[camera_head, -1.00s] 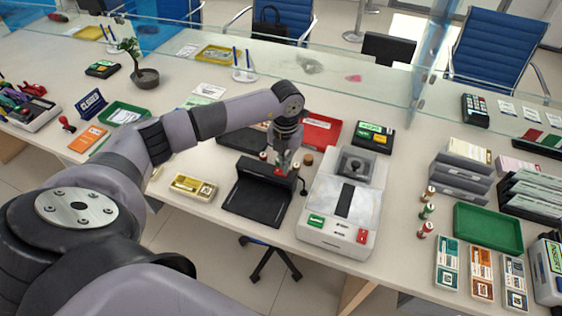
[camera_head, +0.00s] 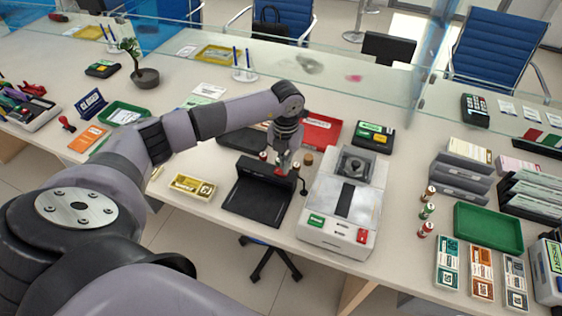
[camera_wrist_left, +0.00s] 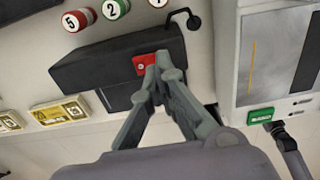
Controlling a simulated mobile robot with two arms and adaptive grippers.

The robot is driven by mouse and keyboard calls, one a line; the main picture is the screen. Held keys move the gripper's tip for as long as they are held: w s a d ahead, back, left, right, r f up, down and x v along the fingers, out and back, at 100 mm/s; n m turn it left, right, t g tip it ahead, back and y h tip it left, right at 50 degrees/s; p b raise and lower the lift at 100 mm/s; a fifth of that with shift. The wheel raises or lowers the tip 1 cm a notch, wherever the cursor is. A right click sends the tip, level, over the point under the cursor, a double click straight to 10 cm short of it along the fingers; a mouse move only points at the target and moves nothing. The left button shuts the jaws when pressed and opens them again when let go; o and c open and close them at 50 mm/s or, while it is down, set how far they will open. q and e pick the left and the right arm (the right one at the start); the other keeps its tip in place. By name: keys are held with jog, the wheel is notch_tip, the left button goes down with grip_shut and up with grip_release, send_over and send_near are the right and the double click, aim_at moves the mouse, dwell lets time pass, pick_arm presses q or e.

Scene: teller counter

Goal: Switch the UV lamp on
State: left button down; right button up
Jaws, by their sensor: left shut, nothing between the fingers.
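The UV lamp is a black device with a raised hood and a flat base (camera_head: 257,203) on the counter, left of a white machine. A red rocker switch (camera_wrist_left: 140,65) sits on its hood, and a bit of it shows beside my fingers in the head view. My left gripper (camera_head: 283,167) is shut and empty, coming down on the hood at the switch. In the wrist view the fingertips (camera_wrist_left: 163,62) overlap the switch's right side. They look touching or very close; I cannot tell which. The fingers hide part of the switch.
The white machine (camera_head: 338,215) stands close on the right. Several small numbered rolls (camera_wrist_left: 75,20) stand behind the lamp, beside a thin black stalk (camera_wrist_left: 192,22). A yellow banknote box (camera_head: 192,187) lies to the left, and a red tray (camera_head: 322,131) behind.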

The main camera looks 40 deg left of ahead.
pick_arm(q)
jog(key=shift+f+b, duration=0.8)
jog(key=shift+f, duration=0.25)
dwell(0.4)
jog(key=shift+r+p, duration=0.7)
jog(key=shift+r, duration=0.2)
jog(key=shift+r+p, duration=1.65)
jog(key=shift+r, duration=1)
